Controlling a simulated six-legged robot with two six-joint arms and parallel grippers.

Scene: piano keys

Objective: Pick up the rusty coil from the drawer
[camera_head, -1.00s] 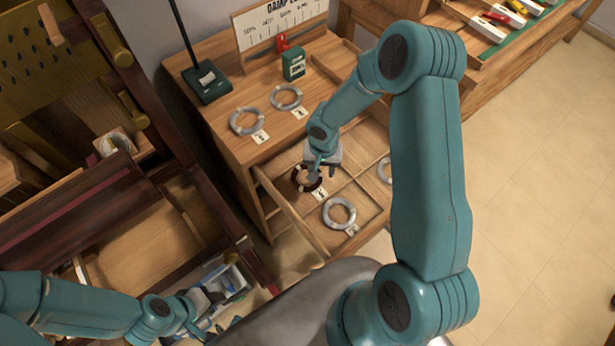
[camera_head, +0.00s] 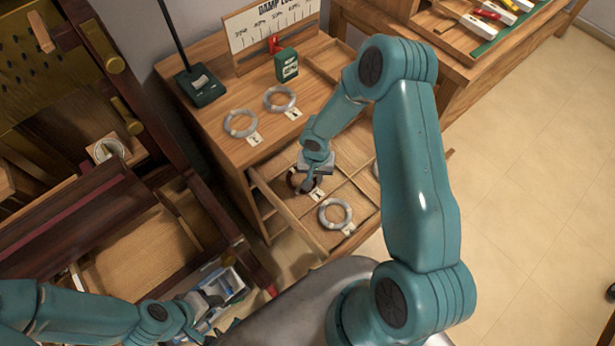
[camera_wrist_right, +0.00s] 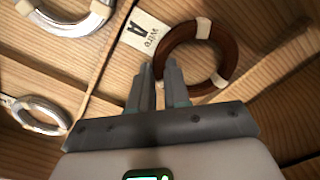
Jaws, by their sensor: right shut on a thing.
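The rusty coil (camera_head: 294,185) is a dark red-brown ring with pale bands, in a compartment of the open wooden drawer (camera_head: 287,215). It also shows in the right wrist view (camera_wrist_right: 228,60), beside a tag reading "wire A". My right gripper (camera_head: 310,184) is down at the coil and hides part of it in the head view. In the right wrist view its fingertips (camera_wrist_right: 160,72) are close together at the coil's near-left rim, shut on it. My left gripper (camera_head: 200,308) is low at the left, over a tray of small items; its jaws are too small to read.
A grey coil (camera_head: 335,214) lies in the adjoining drawer compartment, with another partly hidden behind my right arm. Two grey coils (camera_head: 240,124) (camera_head: 279,99) lie on the cabinet top, near a green box (camera_head: 286,65) and a dark stand (camera_head: 200,86). Wooden dividers surround the rusty coil.

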